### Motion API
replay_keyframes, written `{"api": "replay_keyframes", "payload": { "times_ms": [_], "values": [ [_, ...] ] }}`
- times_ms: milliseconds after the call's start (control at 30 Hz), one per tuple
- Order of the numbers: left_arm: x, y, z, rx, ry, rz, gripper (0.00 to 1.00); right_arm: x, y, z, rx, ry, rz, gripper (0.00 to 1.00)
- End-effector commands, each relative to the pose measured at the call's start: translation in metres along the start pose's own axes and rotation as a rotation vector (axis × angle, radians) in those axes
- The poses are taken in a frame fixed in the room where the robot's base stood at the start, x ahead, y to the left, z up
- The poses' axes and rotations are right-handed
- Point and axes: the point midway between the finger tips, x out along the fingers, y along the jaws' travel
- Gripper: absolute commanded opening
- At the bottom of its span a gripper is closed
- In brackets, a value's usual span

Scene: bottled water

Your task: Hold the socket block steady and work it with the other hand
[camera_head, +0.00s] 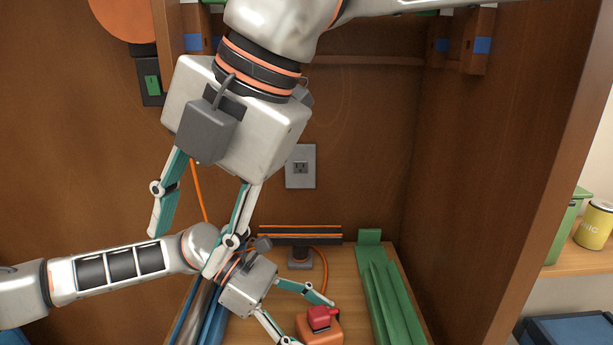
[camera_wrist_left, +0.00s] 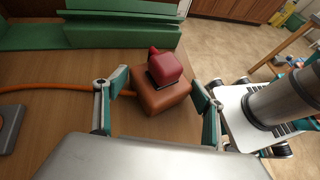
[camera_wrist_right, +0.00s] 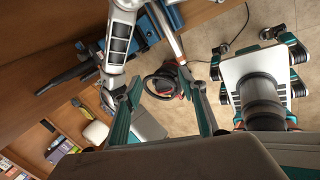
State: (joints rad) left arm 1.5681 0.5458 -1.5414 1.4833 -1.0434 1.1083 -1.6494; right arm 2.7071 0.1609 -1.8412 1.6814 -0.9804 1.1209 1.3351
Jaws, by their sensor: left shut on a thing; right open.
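The socket block (camera_wrist_left: 162,98) is an orange-brown cube with a red piece (camera_wrist_left: 165,68) on top and a dark gap between them. In the head view the block (camera_head: 325,334) and its red piece (camera_head: 319,317) sit low on the wooden surface. My left gripper (camera_head: 306,320) is shut on the block, with one finger on each side; the left wrist view shows the fingers (camera_wrist_left: 160,105) too. My right gripper (camera_head: 182,252) is open and empty, up and left of the block, with its fingers pointing down in front of my left arm. The right wrist view does not show the block.
Green rails (camera_head: 385,295) lie right of the block. An orange cable (camera_wrist_left: 60,87) runs to the block's side. A wall outlet (camera_head: 301,166) is on the back panel. The cabinet's right wall (camera_head: 500,150) bounds the space. A dark-and-red machine (camera_wrist_right: 160,84) stands on the floor.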

Motion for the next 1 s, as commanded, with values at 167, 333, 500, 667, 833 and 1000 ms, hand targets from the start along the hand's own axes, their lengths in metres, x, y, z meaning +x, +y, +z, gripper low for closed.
{"api": "replay_keyframes", "payload": {
  "times_ms": [167,333,500,667,833,1000],
  "values": [
    [0.0,0.0,0.0,0.0,0.0,0.0,0.5,0.04,-0.046,0.054,0.276,-0.064,-0.154,0.42],
    [0.0,0.0,0.0,0.0,0.0,0.0,0.5,0.065,-0.094,0.103,0.553,-0.145,-0.278,0.42],
    [0.0,0.0,0.0,0.0,0.001,0.0,0.5,0.078,-0.132,0.137,0.765,-0.225,-0.362,0.42],
    [0.0,0.0,-0.001,0.0,0.001,0.001,0.5,0.082,-0.152,0.153,0.871,-0.271,-0.401,0.42],
    [0.0,0.0,-0.001,0.0,0.001,0.001,0.5,0.082,-0.157,0.158,0.899,-0.284,-0.41,0.42],
    [0.0,0.0,-0.001,0.0,0.001,0.001,0.5,0.082,-0.157,0.157,0.897,-0.283,-0.41,0.42]
  ]
}}
